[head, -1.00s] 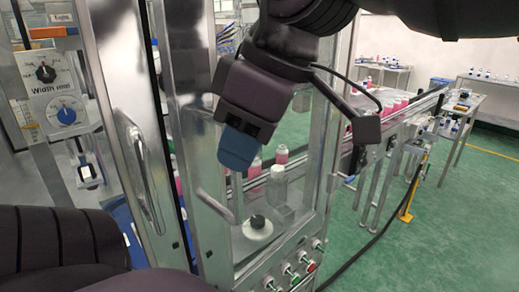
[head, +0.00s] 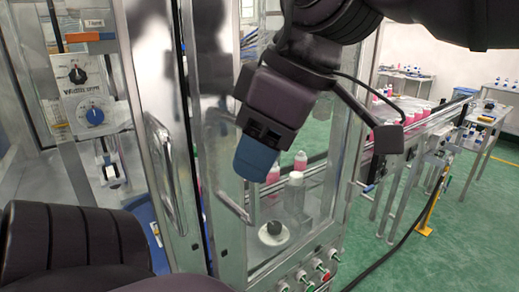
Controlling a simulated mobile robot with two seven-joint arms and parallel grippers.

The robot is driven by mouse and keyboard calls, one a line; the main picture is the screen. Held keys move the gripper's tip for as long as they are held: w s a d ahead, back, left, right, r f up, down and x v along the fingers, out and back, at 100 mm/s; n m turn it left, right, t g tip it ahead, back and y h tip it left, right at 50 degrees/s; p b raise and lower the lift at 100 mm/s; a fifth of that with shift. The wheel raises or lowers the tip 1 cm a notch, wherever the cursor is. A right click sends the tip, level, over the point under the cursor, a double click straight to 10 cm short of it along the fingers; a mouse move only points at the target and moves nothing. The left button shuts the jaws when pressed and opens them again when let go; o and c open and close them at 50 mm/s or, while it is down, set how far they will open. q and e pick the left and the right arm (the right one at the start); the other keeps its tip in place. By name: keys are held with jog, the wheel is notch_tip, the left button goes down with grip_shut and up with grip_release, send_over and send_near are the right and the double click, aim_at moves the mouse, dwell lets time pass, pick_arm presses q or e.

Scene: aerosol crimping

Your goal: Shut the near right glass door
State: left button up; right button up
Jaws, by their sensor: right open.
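The near right glass door (head: 229,240) is a metal-framed clear panel on the machine, with a bar handle (head: 234,208) at its left side. I cannot tell how far it stands open. My right gripper (head: 254,160) comes down from the top right. Its blue fingers are seen side-on, just above and right of the handle and in front of the glass in the picture. It is open and holds nothing that I can see; contact with the door is not clear. My left gripper is out of view.
A metal door with a long handle (head: 165,172) is on the left, beside a control panel (head: 85,98). A conveyor (head: 425,122) runs away right. Green floor (head: 465,240) is open at right.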

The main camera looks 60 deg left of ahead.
jog(key=v, duration=1)
jog(key=shift+r, duration=0.25)
jog(key=shift+w+d, duration=0.1)
